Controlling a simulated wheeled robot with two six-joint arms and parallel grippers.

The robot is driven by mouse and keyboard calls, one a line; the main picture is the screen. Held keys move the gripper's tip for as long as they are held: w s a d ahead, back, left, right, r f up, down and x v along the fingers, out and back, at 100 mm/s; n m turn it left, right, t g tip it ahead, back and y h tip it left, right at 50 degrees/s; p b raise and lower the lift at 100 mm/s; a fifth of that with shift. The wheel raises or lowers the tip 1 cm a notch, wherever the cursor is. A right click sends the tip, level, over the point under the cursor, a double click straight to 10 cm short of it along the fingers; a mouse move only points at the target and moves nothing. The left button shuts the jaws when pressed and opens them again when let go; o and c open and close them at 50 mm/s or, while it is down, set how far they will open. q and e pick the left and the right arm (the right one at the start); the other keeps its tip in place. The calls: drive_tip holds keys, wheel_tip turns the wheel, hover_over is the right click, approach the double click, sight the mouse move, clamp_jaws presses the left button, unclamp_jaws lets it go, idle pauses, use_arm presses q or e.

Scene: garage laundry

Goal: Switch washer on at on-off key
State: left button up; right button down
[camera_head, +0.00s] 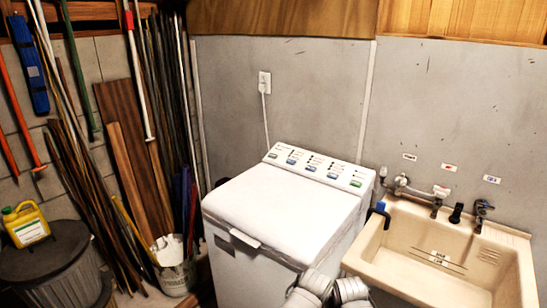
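The white top-loading washer (285,210) stands in the middle against the grey wall, with its lid shut. Its sloped control panel (318,168) runs along the back edge. The labels are too small to read, so I cannot tell which is the on-off key. Pale rounded parts of my arms show at the bottom edge, in front of the washer. Neither gripper's fingers show in the picture.
A beige sink (440,252) with taps stands close on the washer's right. A wall outlet (265,82) has a cord running down behind the washer. Poles and boards lean at the left, with a bucket (175,276) and a yellow jug (25,224). The washer lid is clear.

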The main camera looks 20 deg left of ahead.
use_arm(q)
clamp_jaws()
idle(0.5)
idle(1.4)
